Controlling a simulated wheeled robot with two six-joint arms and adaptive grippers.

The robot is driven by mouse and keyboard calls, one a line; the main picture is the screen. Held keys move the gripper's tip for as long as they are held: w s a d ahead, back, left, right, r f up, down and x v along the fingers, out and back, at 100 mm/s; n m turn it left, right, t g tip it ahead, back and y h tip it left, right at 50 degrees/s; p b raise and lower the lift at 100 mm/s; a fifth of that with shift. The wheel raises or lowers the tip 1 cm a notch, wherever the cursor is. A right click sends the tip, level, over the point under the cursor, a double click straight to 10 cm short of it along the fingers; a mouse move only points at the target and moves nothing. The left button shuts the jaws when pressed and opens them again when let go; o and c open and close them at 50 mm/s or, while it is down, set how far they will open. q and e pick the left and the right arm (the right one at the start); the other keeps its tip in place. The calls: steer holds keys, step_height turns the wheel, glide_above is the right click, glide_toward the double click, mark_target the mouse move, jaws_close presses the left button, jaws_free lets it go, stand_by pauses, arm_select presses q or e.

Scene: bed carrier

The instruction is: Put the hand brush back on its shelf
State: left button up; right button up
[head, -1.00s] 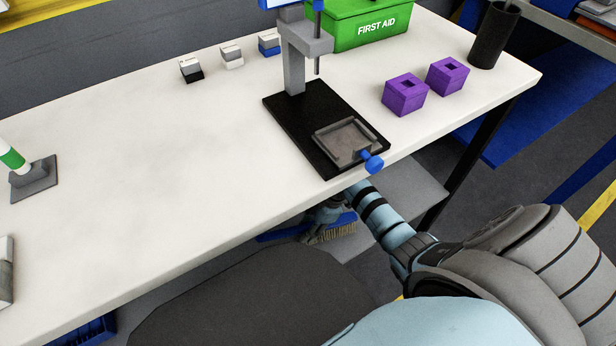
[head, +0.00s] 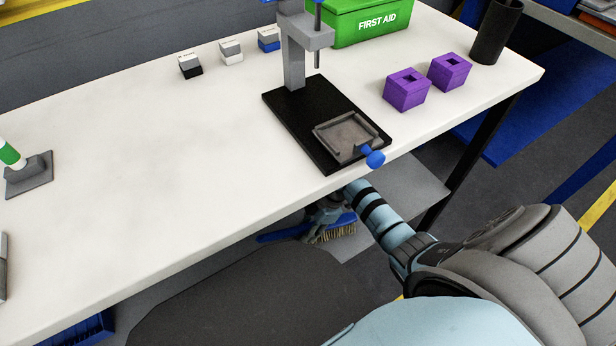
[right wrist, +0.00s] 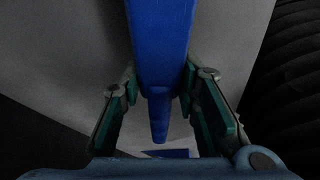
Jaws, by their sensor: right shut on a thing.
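The hand brush (head: 341,228) has a blue body and tan bristles and shows below the front edge of the table in the head view. My right gripper (head: 322,211) is shut on it, partly hidden by the table edge and my own arm. In the right wrist view the brush's blue body (right wrist: 162,45) runs between the two fingers of the right gripper (right wrist: 160,85). A grey shelf (head: 405,190) lies under the table, beside and behind my right forearm. Much of the shelf is hidden by the tabletop. My left gripper is not in view.
The white tabletop (head: 150,150) overhangs the brush and my right gripper. On it stand a black-based press (head: 300,120), two purple blocks (head: 407,90), a green first aid box (head: 370,22) and a black cup (head: 496,32). A blue crate (head: 80,330) sits low at left.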

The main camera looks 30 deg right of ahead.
steer(key=shift+s+f+b, duration=0.2)
steer(key=shift+f+b, duration=0.1)
steer(key=shift+f, duration=0.2)
jaws_close()
steer(key=o, duration=0.7)
jaws_free()
steer(key=o, duration=0.5)
steer(key=shift+w+f, duration=0.1)
steer(key=shift+w, duration=0.05)
steer(key=shift+c, duration=0.2)
steer(key=v, duration=1.2)
